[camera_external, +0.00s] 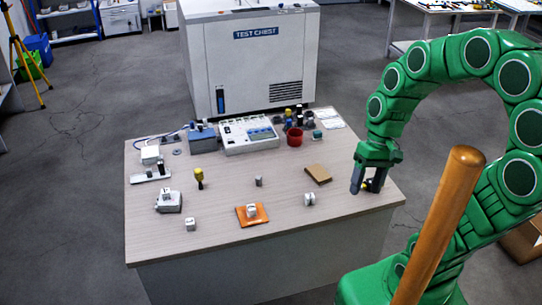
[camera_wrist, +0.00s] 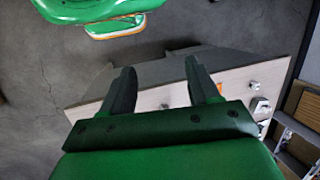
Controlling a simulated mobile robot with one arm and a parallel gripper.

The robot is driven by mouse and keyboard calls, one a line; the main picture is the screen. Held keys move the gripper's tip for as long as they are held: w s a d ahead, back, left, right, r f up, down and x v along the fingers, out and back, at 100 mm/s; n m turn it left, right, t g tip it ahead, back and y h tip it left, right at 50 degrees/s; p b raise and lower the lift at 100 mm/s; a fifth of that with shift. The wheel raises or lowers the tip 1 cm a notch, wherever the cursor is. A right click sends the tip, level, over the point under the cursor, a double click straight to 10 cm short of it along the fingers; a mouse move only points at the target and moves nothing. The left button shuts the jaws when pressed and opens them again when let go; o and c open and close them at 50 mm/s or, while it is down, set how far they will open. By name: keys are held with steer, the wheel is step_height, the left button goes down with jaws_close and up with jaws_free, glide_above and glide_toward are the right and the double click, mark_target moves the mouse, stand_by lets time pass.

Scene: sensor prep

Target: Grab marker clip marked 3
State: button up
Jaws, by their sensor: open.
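Several small white clip-like blocks are on the table, and I cannot read a 3 on any of them. One block (camera_external: 190,224) stands at the front left, one (camera_external: 167,193) is on a grey device, one (camera_external: 252,209) is on an orange pad, and one (camera_external: 309,199) is right of the pad. My gripper (camera_external: 364,185) is open at the table's right end, pointing down, apart from these blocks. A small yellow thing shows by its fingers. In the wrist view my gripper (camera_wrist: 162,72) has nothing between its fingers.
The table (camera_external: 220,235) has bare room between the blocks. A brown pad (camera_external: 318,174), a red cup (camera_external: 295,137), a panelled instrument (camera_external: 249,135) and a yellow-topped item (camera_external: 199,176) stand on it. A wooden post (camera_external: 440,220) rises in front of my arm.

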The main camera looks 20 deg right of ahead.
mark_target(192, 221)
steer(key=w+a+m+g+y, duration=0.1)
steer(key=w+a+m+y, duration=0.35)
steer(key=a, duration=0.95)
steer(key=w+a+m+y, duration=0.1)
steer(key=w+a+y, duration=0.6)
steer(key=a, duration=0.8)
steer(key=w+a+f+m+t, duration=0.3)
steer(key=w+a+f+m, duration=0.35)
steer(key=w+f, duration=0.2)
steer(key=w+f+m, duration=0.1)
steer(key=f+m, duration=0.1)
steer(key=f, duration=0.2)
steer(key=w+f+m+t, duration=0.1)
steer(key=f+m, duration=0.2)
steer(key=f, duration=0.2)
steer(key=a+f+m+h, duration=0.1)
steer(key=f+m, duration=0.1)
steer(key=f, duration=0.3)
steer(key=shift+w+f+m+t, duration=0.15)
steer(key=shift+w+m+t, duration=0.15)
steer(key=shift+w, duration=0.1)
steer(key=shift+x, duration=3.85)
steer(key=c, duration=1)
